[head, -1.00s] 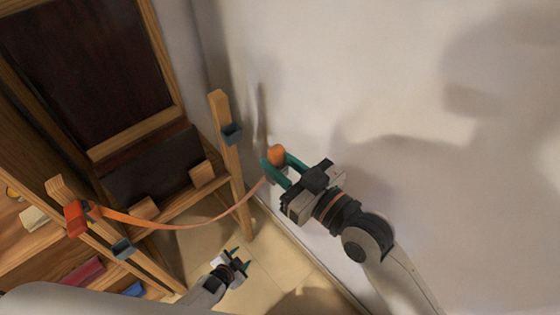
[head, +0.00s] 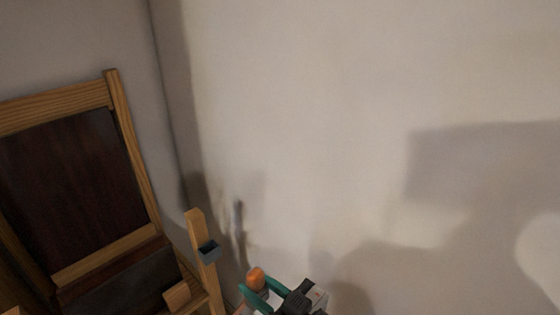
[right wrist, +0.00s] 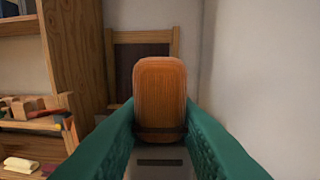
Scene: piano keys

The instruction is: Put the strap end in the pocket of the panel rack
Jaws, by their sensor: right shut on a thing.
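My right gripper (head: 262,291) is at the bottom of the head view, its green fingers shut on the orange strap end (head: 255,278). In the right wrist view the strap end (right wrist: 160,92) stands up between the two green fingers. A small dark grey pocket (head: 209,250) sits on the wooden post (head: 201,265) of the rack, left of and a little higher in the picture than the strap end. The strap end is apart from the pocket. The rest of the strap and my left gripper are out of the head view.
A wooden frame with a dark panel (head: 70,185) stands at the left. A small wooden block (head: 177,294) is near the post. A bare wall (head: 330,120) fills the right side.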

